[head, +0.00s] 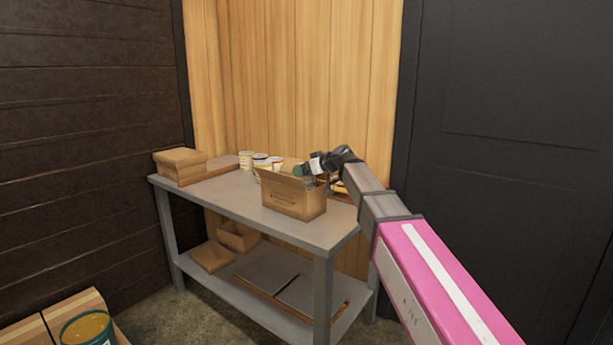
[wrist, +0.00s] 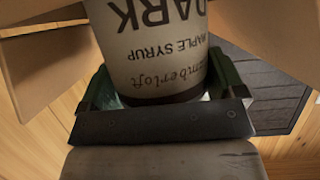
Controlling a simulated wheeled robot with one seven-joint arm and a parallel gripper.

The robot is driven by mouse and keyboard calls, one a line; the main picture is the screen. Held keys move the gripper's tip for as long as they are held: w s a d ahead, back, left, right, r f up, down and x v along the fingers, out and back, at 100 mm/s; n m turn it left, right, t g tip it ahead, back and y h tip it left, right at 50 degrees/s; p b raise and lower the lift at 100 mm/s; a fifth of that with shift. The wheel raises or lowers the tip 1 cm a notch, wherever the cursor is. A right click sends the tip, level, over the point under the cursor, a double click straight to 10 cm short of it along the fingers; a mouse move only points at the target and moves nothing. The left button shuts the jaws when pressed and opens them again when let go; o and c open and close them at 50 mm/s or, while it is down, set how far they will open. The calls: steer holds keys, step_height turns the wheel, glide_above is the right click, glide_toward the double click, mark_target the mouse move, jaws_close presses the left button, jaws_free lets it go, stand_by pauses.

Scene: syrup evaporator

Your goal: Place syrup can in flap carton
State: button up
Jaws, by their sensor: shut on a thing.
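In the wrist view a pale syrup can (wrist: 158,50) with "DARK" and "MAPLE SYRUP" lettering sits between the jaws of my gripper (wrist: 160,95). The gripper is shut on it. The flap carton (head: 293,198) stands open on the grey table in the head view. My gripper (head: 304,170) is at the carton's opening, toward its right side, and the can is mostly hidden there. Carton flaps (wrist: 44,60) show to the left and right of the can in the wrist view. I cannot tell whether the can touches the carton's floor.
Several syrup cans (head: 246,160) stand behind the carton on the table (head: 230,199). A closed carton (head: 180,162) is at the table's left end. The lower shelf (head: 262,268) holds open boxes (head: 211,256) and flat panels. A wooden wall is close behind. Clear tabletop lies left of the carton.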

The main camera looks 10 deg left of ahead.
mark_target(307, 177)
steer(key=shift+f, duration=1.05)
steer(key=shift+f, duration=0.55)
steer(key=o, duration=1.2)
steer(key=shift+c, duration=0.2)
steer(key=shift+r, duration=0.4)
steer(key=v, duration=1.2)
steer(key=shift+d, duration=0.1)
